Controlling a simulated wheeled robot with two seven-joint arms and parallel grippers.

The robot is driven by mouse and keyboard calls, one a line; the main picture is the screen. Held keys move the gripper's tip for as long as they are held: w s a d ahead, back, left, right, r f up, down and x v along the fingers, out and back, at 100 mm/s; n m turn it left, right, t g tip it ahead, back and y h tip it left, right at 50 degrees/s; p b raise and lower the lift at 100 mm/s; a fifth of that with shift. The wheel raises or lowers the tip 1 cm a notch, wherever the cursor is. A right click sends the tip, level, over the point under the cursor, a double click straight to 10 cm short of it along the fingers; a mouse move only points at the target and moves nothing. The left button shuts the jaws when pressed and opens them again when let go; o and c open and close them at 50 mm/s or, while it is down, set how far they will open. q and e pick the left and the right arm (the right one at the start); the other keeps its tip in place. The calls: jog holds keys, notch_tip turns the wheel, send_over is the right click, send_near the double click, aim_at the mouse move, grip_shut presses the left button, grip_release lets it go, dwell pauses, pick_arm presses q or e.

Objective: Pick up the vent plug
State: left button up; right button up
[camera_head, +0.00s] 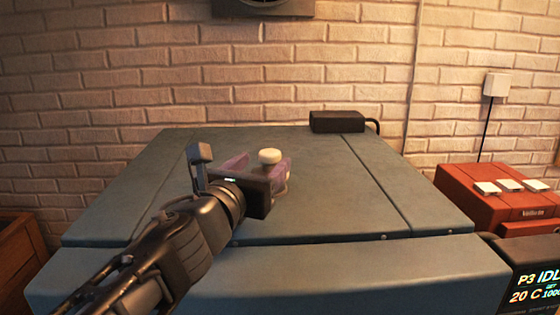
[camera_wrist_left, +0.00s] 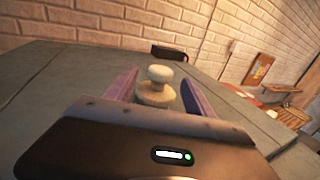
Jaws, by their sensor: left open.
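The vent plug is a pale, rounded knob (camera_head: 270,156) above the blue-grey top surface. In the left wrist view its round cap (camera_wrist_left: 160,73) sits on a wider tan base (camera_wrist_left: 156,95). My left gripper (camera_head: 268,160) reaches in from the left, with its purple fingers apart. In the left wrist view the fingers stand on either side of the plug, with visible gaps between them and it. My right gripper is not in view.
The blue-grey work surface (camera_head: 330,200) is mostly clear. A black box with a cable (camera_head: 338,121) lies at its back edge, near the brick wall. A red unit with white switches (camera_head: 490,195) stands at the right, above a dark display (camera_head: 535,285).

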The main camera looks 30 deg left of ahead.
aim_at(265, 161)
pick_arm(q)
jog(key=shift+s+r, duration=0.1)
jog(key=shift+s, duration=0.2)
jog(key=shift+f+b+x, duration=0.25)
jog(key=shift+b+x, duration=0.45)
jog(key=shift+x, duration=0.5)
jog(key=shift+w+r, duration=0.1)
jog(key=shift+w, duration=0.15)
jog(key=shift+r, duration=0.1)
jog(key=shift+w+a, duration=0.15)
jog(key=shift+w, duration=0.25)
jog(key=b+x, duration=0.1)
jog(key=x, duration=0.3)
jog(key=shift+w, duration=0.2)
